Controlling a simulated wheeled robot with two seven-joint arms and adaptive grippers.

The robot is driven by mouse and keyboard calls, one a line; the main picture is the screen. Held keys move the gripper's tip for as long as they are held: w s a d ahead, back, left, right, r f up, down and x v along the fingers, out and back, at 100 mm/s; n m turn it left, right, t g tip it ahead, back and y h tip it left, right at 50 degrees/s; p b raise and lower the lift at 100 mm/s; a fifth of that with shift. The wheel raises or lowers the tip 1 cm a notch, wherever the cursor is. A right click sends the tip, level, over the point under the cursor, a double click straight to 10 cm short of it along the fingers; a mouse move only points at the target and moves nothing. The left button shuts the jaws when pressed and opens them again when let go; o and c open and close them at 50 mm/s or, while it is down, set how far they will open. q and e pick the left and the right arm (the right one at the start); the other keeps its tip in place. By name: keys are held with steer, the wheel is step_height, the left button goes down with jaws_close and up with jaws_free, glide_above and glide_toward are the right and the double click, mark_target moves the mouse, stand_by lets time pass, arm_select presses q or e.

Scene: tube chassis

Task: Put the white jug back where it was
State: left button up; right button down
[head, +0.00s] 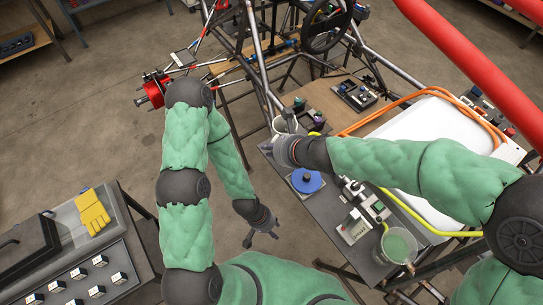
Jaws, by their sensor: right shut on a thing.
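A small white vessel (279,125), which looks like the white jug, shows just beyond my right gripper (271,147), near the left edge of the grey bench. My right gripper is shut on it, and the gripper and wrist hide part of it. I cannot tell whether its base touches the bench. My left gripper (262,236) is lower in the picture, over the floor between the benches. Its fingers are spread and empty.
On the grey bench (330,232) are a blue disc (306,181), several small devices and a jug of green liquid (397,247). Yellow gloves (92,212) lie on the left bench.

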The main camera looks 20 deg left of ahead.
steer(key=shift+w+a+f+b, duration=0.2)
steer(key=shift+w+f+b, duration=0.15)
steer(key=shift+w+f, duration=0.35)
steer(key=shift+w+a+f+b, duration=0.25)
steer(key=shift+w+f, duration=0.2)
steer(key=shift+f, duration=0.3)
steer(key=f+b, duration=0.3)
steer(key=shift+w+f, duration=0.15)
steer(key=shift+w, duration=0.05)
steer(key=shift+f, duration=0.1)
steer(key=c, duration=1.2)
jaws_free()
